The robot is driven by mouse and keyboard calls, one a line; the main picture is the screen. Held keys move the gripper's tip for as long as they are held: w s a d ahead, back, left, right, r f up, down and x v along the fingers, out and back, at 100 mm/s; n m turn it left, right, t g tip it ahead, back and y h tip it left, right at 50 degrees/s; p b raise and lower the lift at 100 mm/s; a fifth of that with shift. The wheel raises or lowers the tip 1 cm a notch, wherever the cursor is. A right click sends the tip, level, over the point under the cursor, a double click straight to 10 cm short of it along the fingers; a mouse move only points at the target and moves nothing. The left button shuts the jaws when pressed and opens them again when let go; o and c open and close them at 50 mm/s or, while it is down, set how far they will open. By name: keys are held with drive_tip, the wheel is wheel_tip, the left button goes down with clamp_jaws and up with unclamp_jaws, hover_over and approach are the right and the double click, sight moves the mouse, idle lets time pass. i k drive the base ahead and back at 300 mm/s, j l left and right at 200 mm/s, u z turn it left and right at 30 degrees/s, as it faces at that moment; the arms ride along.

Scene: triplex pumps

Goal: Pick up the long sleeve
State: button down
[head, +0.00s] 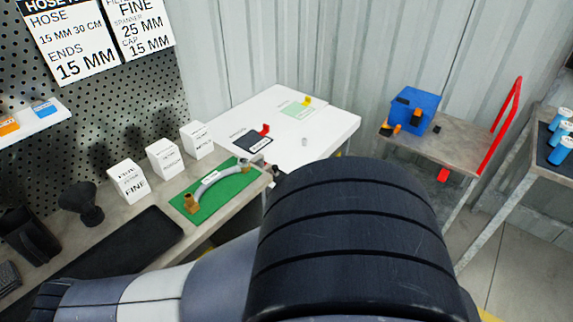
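I cannot single out a long sleeve with certainty. A small pale cylinder (304,142) stands on the white table (335,117); it is too small to identify. A grey curved hose (213,184) with a brass end piece (192,201) lies on the green mat (239,186). My arm fills the lower middle of the view and hides much behind it. What seems to be the tip of my gripper (268,168) shows at the mat's right end, close to the hose's far end. Its fingers are too small and partly hidden to tell their opening.
White labelled boxes (163,158) line the bench's back. A black card with a red piece (254,143) and a green card with a yellow piece (298,107) lie on the white table. A cart (460,145) with a blue bin (413,108) and red handle stands at right.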

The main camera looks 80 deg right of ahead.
sight(260, 164)
drive_tip(key=z, duration=2.6)
drive_tip(key=i+l+z, duration=0.2)
drive_tip(key=i+l, duration=0.15)
drive_tip(key=i, duration=0.2)
drive_tip(key=i+l, duration=0.1)
drive_tip(key=i, duration=0.15)
